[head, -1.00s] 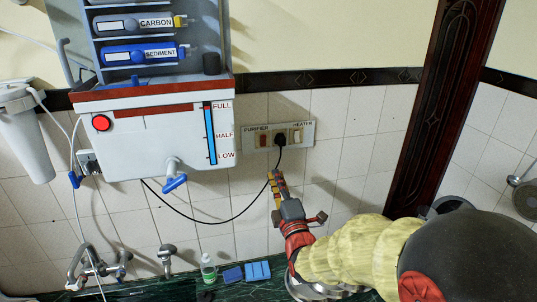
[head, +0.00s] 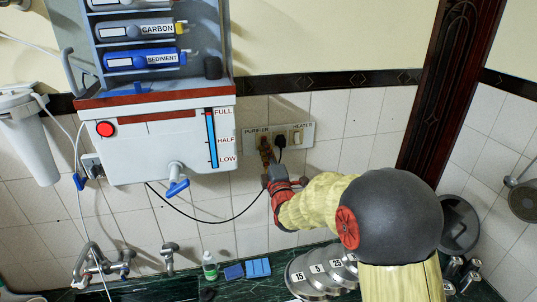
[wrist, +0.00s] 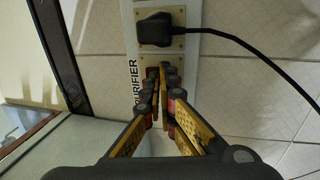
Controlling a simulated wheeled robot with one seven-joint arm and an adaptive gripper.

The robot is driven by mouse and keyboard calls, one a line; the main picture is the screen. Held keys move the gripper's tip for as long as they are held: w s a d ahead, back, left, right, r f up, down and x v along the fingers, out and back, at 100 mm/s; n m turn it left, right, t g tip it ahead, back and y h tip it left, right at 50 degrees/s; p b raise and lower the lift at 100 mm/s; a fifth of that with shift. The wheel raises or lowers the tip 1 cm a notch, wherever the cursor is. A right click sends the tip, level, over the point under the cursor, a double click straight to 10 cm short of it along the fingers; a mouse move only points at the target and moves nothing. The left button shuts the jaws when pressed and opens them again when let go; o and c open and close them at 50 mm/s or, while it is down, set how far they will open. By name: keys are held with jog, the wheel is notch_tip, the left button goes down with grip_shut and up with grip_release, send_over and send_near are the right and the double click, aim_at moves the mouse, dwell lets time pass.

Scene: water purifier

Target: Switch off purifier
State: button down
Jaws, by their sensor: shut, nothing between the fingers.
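The purifier (head: 160,135) hangs on the wall at the left of the head view, with a red light on its front. The switch panel (head: 249,146) is to its right, labelled PURIFIER and HEATER. The panel also shows in the wrist view (wrist: 196,15). My gripper (head: 265,152) is shut and empty, its fingertips in front of the PURIFIER switch. In the wrist view my gripper (wrist: 163,68) points at that switch, which the fingers mostly hide. I cannot tell whether the fingertips touch it or which way the switch is tilted.
A black plug (head: 280,142) with its cable sits beside the fingers and also shows in the wrist view (wrist: 156,28). The heater switch (head: 296,137) is at the panel's right. A green bottle (head: 209,266), blue sponges (head: 258,267) and steel plates (head: 302,274) are on the counter below.

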jog(key=shift+w, duration=0.1)
dwell(0.3)
jog(key=shift+w+r+g+p, duration=0.3)
jog(key=shift+r+g+p, duration=0.1)
jog(key=shift+r+g, duration=0.15)
jog(key=shift+r+g+h+p, duration=0.55)
jog(key=shift+g+p, duration=0.35)
jog(key=shift+g, duration=0.35)
jog(key=shift+f, duration=0.35)
